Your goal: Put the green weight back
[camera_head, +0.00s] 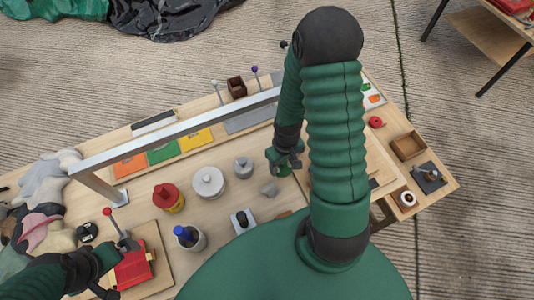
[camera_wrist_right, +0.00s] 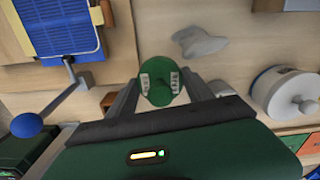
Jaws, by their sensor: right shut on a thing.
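My right gripper (camera_head: 284,161) is over the middle of the workbench, right of the grey pots. In the right wrist view my right gripper (camera_wrist_right: 160,84) is shut on the green weight (camera_wrist_right: 157,88), a rounded green piece between the two fingertips. In the head view only a bit of the green weight (camera_head: 282,171) shows below the fingers. I cannot tell whether it touches the bench. My left gripper (camera_head: 112,274) is at the red box (camera_head: 132,268) with the lever at the lower left; its jaw opening is unclear.
The workbench (camera_head: 225,190) has orange, green (camera_head: 163,152) and yellow squares under a metal bar (camera_head: 180,133). A wooden box (camera_head: 408,145) is at right.

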